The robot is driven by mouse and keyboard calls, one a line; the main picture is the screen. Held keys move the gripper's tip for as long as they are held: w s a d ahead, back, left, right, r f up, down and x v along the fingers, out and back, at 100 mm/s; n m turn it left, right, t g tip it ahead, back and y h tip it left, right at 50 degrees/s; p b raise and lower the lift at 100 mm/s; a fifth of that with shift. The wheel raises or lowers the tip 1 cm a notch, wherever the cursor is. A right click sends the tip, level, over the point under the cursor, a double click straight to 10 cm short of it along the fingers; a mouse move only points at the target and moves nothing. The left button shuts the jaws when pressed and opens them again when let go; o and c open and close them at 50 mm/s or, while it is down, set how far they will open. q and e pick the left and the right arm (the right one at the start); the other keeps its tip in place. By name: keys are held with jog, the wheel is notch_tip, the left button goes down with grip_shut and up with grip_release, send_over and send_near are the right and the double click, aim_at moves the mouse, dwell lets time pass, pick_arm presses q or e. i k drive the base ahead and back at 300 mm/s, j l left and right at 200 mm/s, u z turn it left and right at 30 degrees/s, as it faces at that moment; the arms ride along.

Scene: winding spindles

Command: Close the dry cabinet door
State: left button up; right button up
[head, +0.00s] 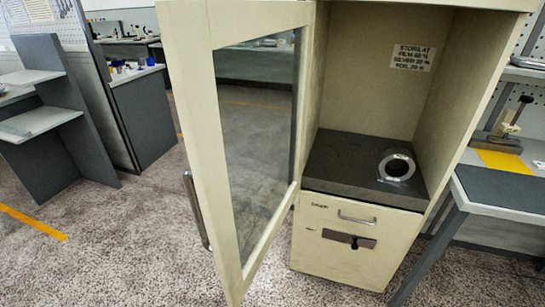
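The dry cabinet (434,128) stands in the middle right of the head view, cream coloured, with its compartment facing me. Its door (195,85) is swung wide open to the left. The door has a cream frame around a glass pane (256,130) and a metal bar handle (196,210) at its left edge. Inside, a metal ring (397,166) lies on the dark cabinet floor (340,160). A printed label (413,57) is on the back wall. Neither of my grippers is in view.
Below the compartment is a cream front with a small handle (357,218) and a latch plate (349,239). A workbench (505,186) with a yellow sheet (502,162) stands close at the right. Grey shelving (60,125) stands at the left. Speckled floor (130,240) is clear left of the door.

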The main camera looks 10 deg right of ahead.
aim_at(191, 30)
jog(key=i+j+z, duration=0.4)
jog(key=j+z, duration=0.2)
jog(key=i+j+z, duration=0.1)
jog(key=j+z, duration=0.2)
jog(key=i+j+z, duration=0.1)
jog(key=j+z, duration=0.2)
jog(key=k+j+z, duration=0.15)
jog(key=i+j, duration=0.05)
